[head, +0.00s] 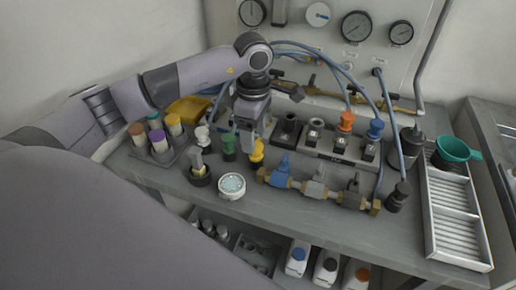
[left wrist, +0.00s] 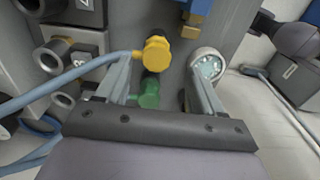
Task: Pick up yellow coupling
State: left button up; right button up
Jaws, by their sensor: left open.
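The yellow coupling (head: 257,152) stands on the grey bench, right of a green coupling (head: 228,149). My left gripper (head: 245,140) is open and empty, pointing down close above and behind these couplings, and partly overlaps them in the head view. In the left wrist view the yellow coupling (left wrist: 156,53) shows between the open fingers, near their tips. The green coupling (left wrist: 149,93) lies nearer the palm in that picture. Whether a finger touches either coupling I cannot tell. My right gripper is not in view.
A round dish of pale pieces (head: 232,185) stands just in front. A brass manifold with a blue valve (head: 281,169) lies to the right. A rack of capped jars (head: 160,148) is at left, and blue hoses (head: 350,78) hang behind. A white ribbed tray (head: 455,215) is at far right.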

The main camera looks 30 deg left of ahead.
aim_at(256, 145)
pick_arm(q)
jog(key=shift+w+f+p, duration=0.15)
jog(key=shift+f, duration=1.05)
jog(key=shift+w+f+p, duration=0.1)
jog(key=shift+f+p, duration=0.05)
jog(key=shift+f, duration=1)
jog(key=c, duration=1.1)
jog(key=shift+c, duration=0.2)
